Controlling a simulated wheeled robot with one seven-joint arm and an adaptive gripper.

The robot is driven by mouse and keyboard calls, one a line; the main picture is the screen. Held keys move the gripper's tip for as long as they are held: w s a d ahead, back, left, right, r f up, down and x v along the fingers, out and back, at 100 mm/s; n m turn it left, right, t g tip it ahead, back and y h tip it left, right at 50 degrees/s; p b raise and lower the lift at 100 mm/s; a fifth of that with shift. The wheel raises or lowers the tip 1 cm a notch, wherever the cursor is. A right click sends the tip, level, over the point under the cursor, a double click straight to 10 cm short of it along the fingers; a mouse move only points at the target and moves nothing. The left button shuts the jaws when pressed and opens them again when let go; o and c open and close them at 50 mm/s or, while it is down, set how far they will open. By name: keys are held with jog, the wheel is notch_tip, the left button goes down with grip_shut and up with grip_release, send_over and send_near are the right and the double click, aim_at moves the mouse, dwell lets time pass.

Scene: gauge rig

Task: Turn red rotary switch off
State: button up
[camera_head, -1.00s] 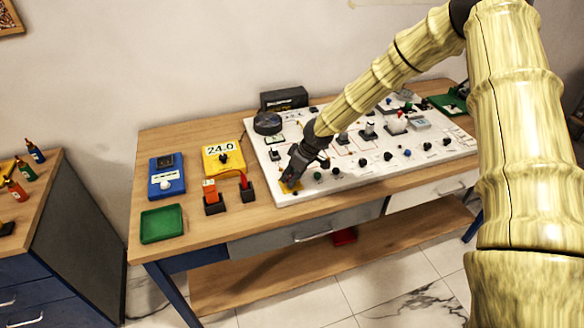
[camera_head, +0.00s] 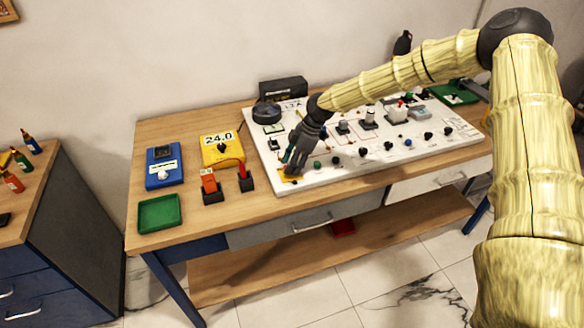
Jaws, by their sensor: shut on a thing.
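My gripper (camera_head: 290,172) is at the front left corner of the white panel (camera_head: 330,181), pointing down. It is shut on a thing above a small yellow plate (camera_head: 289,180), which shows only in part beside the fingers. I take the held thing to be the red rotary switch. Its knob is hidden by the fingers, so I cannot see its colour or which way it points.
Several small knobs line the panel's front edge, close to the gripper's right, including a green one (camera_head: 317,165). A round dark gauge (camera_head: 266,112) stands behind. A yellow meter (camera_head: 222,148), blue meter (camera_head: 164,168) and green tray (camera_head: 159,213) are on the left.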

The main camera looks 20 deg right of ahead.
jog(key=shift+w+n+b, duration=0.1)
jog(key=shift+n+b, duration=0.35)
jog(key=shift+n, duration=0.15)
jog(key=shift+n+g, duration=0.3)
jog(key=o, duration=1)
jog(key=v, duration=1.2)
